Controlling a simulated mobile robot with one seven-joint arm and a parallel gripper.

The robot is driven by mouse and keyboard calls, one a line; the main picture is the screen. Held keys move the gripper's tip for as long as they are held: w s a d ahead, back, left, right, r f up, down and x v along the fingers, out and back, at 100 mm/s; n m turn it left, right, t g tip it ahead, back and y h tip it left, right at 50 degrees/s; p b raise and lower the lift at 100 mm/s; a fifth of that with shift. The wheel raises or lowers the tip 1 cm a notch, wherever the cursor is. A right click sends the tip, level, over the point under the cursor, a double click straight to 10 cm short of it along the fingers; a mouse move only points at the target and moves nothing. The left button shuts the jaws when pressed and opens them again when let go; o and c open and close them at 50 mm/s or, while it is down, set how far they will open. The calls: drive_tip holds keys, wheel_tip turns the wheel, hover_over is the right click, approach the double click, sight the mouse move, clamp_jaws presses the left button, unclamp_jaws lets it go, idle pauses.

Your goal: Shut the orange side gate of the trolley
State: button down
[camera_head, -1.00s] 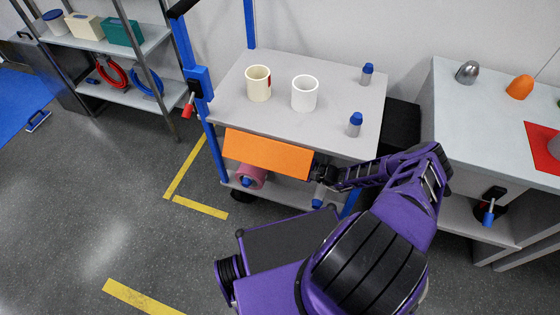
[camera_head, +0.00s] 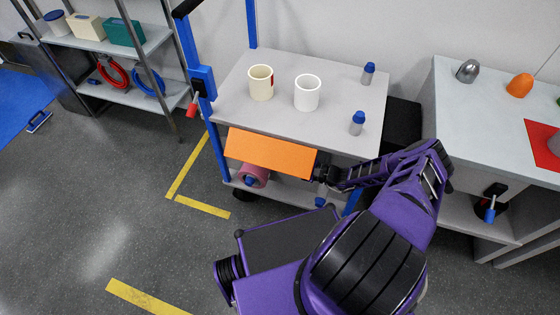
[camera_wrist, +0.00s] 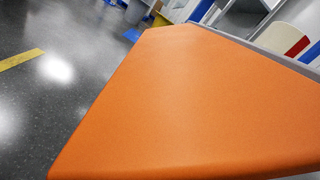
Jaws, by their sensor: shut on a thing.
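The orange side gate (camera_head: 268,153) is a flat panel at the near side of the trolley (camera_head: 335,122), just below its grey top shelf. It tilts outward from the shelf edge. It fills most of the wrist view (camera_wrist: 190,100). My gripper (camera_head: 318,171) is at the gate's right end and is shut on it. The fingertips are not visible in the wrist view, and the hold itself is small in the head view.
A cream mug (camera_head: 261,83), a white mug (camera_head: 307,93) and two blue-capped bottles (camera_head: 368,74) (camera_head: 357,123) stand on the top shelf. A pink roll (camera_head: 254,176) lies on the lower shelf. A grey bench (camera_head: 470,110) stands to the right.

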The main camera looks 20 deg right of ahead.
drive_tip(key=s+m, duration=0.1)
drive_tip(key=a+m, duration=0.1)
drive_tip(key=shift+s+a+r+m, duration=0.15)
drive_tip(key=shift+s+r+m, duration=0.2)
drive_tip(key=shift+m, duration=0.05)
drive_tip(key=r+m, duration=0.1)
drive_tip(key=s+a+m, duration=0.1)
drive_tip(key=m, duration=0.1)
drive_tip(key=shift+s+r+m, duration=0.3)
drive_tip(key=shift+r, duration=0.1)
drive_tip(key=r+m, duration=0.1)
drive_tip(key=m, duration=0.1)
drive_tip(key=shift+s+a+r+m+p, duration=0.2)
drive_tip(key=shift+s+r+m+p, duration=0.1)
drive_tip(key=shift+s+r, duration=0.1)
drive_tip(key=r+m, duration=0.2)
drive_tip(key=m, duration=0.1)
drive_tip(key=shift+s+a+r+m, duration=0.2)
drive_tip(key=shift+r+m, duration=0.1)
wheel_tip(320, 180, up, 8)
drive_tip(key=m, duration=1.2)
hover_over(278, 166)
drive_tip(key=w+d, duration=0.1)
drive_tip(key=shift+w+d+r, duration=0.1)
drive_tip(key=shift+w+d, duration=0.35)
drive_tip(key=shift+w, duration=0.15)
